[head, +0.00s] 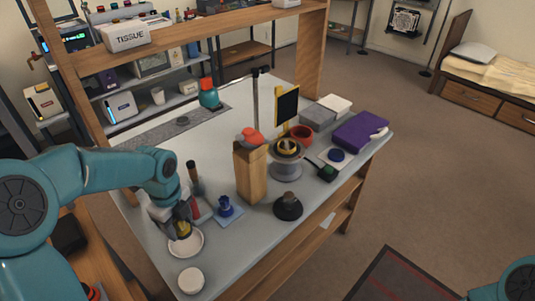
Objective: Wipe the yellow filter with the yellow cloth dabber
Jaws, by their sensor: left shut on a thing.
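My left gripper (181,218) is at the left front of the grey workbench, pointing down over a shallow white dish (187,248). It is shut on a small yellow thing (183,229), which looks like the yellow cloth dabber. The fingers hide much of it, and I cannot tell whether it touches the dish. My right gripper is out of view.
A wooden block (250,175) with a red top stands mid-bench. A blue piece on a pad (226,209), a dark dome (288,206) and a white round lid (191,281) are nearby. A purple box (360,130) lies at the right. Bench posts rise at left and back.

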